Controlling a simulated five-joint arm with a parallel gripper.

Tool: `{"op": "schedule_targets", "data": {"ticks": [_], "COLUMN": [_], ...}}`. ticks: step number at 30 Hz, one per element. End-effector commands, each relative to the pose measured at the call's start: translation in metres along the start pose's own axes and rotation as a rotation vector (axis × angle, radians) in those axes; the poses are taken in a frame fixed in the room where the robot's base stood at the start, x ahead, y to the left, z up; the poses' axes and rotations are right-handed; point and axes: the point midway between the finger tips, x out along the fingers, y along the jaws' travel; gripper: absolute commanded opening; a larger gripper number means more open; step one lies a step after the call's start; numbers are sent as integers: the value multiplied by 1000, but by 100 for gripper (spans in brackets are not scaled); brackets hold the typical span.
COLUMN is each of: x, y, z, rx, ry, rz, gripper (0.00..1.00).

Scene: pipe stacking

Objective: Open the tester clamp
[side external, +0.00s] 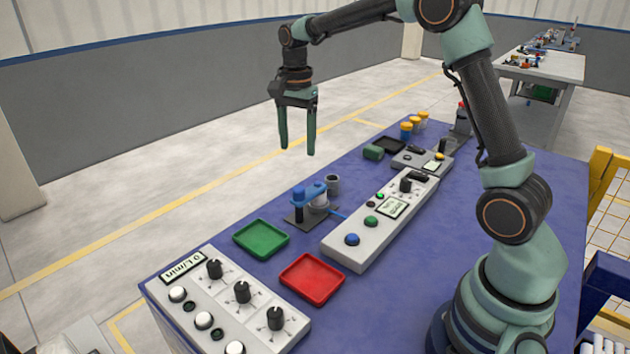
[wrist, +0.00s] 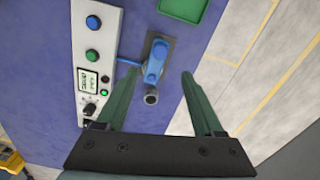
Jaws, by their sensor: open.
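The tester clamp (side external: 312,192) is a blue arm on a dark base plate, at the middle of the blue table in the side view. A pale cylinder shows under the blue arm, and a blue tube runs from it to the grey tester box (side external: 385,218). The clamp also shows in the wrist view (wrist: 154,62), between and beyond my fingertips. My gripper (side external: 297,151) is open and empty, well above the table and apart from the clamp. A small grey pipe piece (side external: 333,184) stands beside the clamp. Whether the clamp touches the cylinder is unclear.
A green tray (side external: 261,239) and a red tray (side external: 312,279) lie in front of the clamp. A panel with several knobs (side external: 228,300) fills the near end. Small yellow-capped jars (side external: 406,131) and a green block (side external: 373,152) stand at the far end.

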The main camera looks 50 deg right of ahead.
Motion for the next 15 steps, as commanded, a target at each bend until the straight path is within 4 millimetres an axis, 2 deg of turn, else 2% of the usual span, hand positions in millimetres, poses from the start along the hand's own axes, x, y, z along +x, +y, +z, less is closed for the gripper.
{"op": "schedule_targets", "data": {"ticks": [5, 15], "x": [14, 77], "y": [0, 1], "z": [-1, 0], "rx": [9, 7], "ry": [-2, -2], "rz": [5, 6], "gripper": [69, 69]}}
